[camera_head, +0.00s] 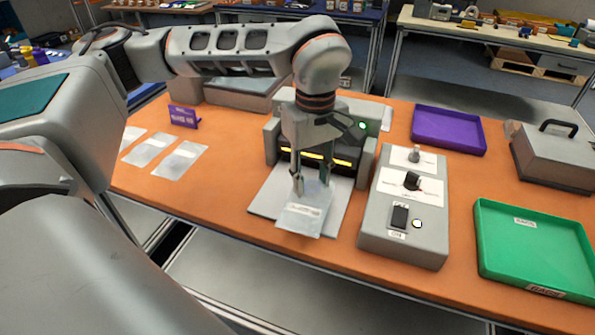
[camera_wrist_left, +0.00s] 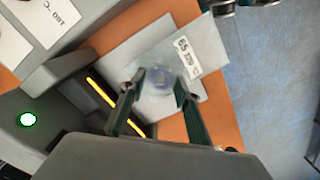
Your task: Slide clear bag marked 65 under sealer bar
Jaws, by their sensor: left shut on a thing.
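The clear bag marked 65 (camera_head: 303,213) lies in front of the sealer on its pale plate (camera_head: 264,203). Its white label with 65 shows in the left wrist view (camera_wrist_left: 186,59). My left gripper (camera_head: 312,190) points down at the bag's sealer-side part and is shut on it. In the left wrist view its fingers (camera_wrist_left: 158,92) stand on either side of a roundish item in the bag. The sealer (camera_head: 272,141) has a dark slot with yellow strips just behind the gripper and a green light. The bag's far edge is hidden by the gripper. My right gripper is not in view.
A grey control box (camera_head: 380,238) with knobs and a switch stands close right of the plate. A green tray (camera_head: 520,248) and a purple tray (camera_head: 448,130) lie farther right. Several flat clear bags (camera_head: 180,160) lie at left near a purple sign (camera_head: 184,116).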

